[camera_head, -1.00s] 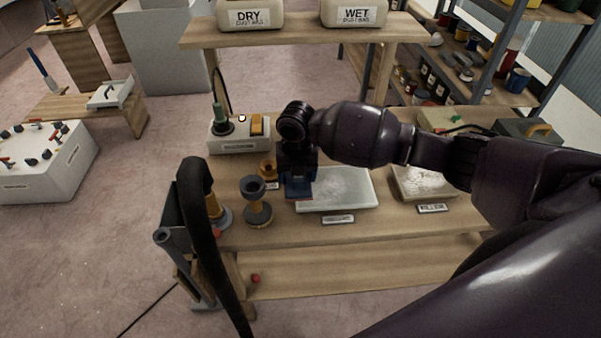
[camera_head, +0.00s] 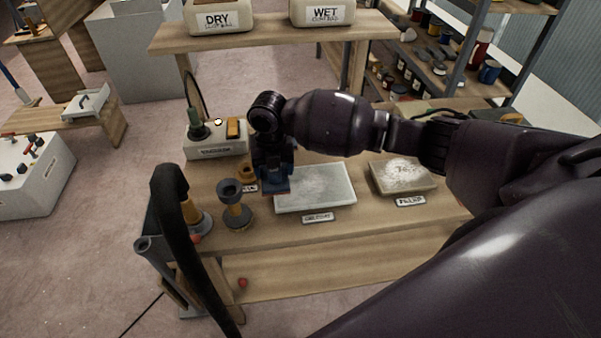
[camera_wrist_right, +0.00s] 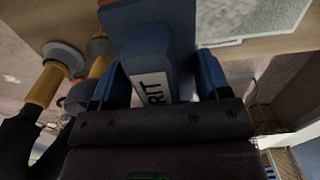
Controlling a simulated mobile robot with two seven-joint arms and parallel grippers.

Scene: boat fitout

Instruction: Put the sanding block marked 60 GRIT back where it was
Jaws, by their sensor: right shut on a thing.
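My right gripper (camera_head: 273,172) is shut on a blue sanding block (camera_head: 276,184), above the bench beside the left end of a pale panel. The right wrist view shows the blue block (camera_wrist_right: 160,60) between the two blue fingers. A white label (camera_wrist_right: 154,88) on it ends in "RIT"; the number is hidden. I cannot tell whether the block touches the bench or panel. The pale panel (camera_head: 318,186) lies flat with a small label card (camera_head: 318,217) in front. My left gripper is not in view.
A dark-topped stand (camera_head: 236,205) and a small amber ring (camera_head: 246,171) are left of the block. A switch box (camera_head: 215,148) stands behind. A black curved hose (camera_head: 175,215) rises at the bench's left end. DRY (camera_head: 218,21) and WET (camera_head: 325,13) bins stand on the shelf.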

